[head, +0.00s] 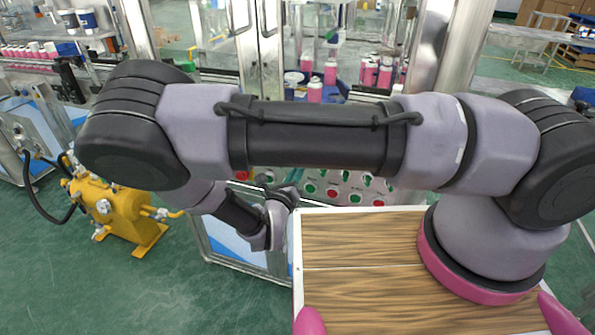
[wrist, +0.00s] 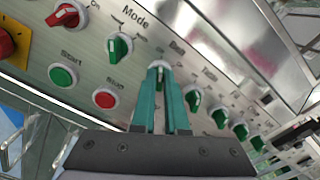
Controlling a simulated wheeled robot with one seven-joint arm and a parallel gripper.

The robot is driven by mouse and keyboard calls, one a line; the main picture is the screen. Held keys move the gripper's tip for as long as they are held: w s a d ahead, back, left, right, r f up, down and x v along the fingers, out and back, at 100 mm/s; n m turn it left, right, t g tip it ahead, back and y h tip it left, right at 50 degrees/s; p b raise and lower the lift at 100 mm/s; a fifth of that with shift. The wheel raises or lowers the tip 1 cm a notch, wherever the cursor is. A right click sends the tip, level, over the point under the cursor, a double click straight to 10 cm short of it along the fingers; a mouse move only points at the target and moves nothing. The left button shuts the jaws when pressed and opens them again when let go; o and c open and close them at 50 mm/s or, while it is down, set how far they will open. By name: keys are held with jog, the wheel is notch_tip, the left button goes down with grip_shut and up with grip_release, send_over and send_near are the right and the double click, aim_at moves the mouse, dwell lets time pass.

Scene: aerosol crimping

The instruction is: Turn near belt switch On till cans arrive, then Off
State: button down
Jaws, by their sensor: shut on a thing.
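My gripper (wrist: 161,78) reaches to a slanted metal control panel (wrist: 135,75) with its two teal fingers closed on a green rotary switch (wrist: 159,66). The fingers hide most of this knob, so I cannot tell its setting. In the head view, my gripper (head: 283,196) is at the panel's left part, partly hidden by my arm. Pink cans (head: 372,74) stand inside the machine behind the glass.
Another green switch (wrist: 119,46) under "Mode", a red switch (wrist: 67,15), a green button (wrist: 62,75), a red button (wrist: 105,99) and several more green switches (wrist: 219,117) sit close by. A yellow pump-like unit (head: 115,215) stands on the floor at left.

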jog(key=c, duration=0.9)
grip_release()
jog(key=shift+c, duration=0.2)
jog(key=v, duration=1.1)
jog(key=shift+w, duration=0.1)
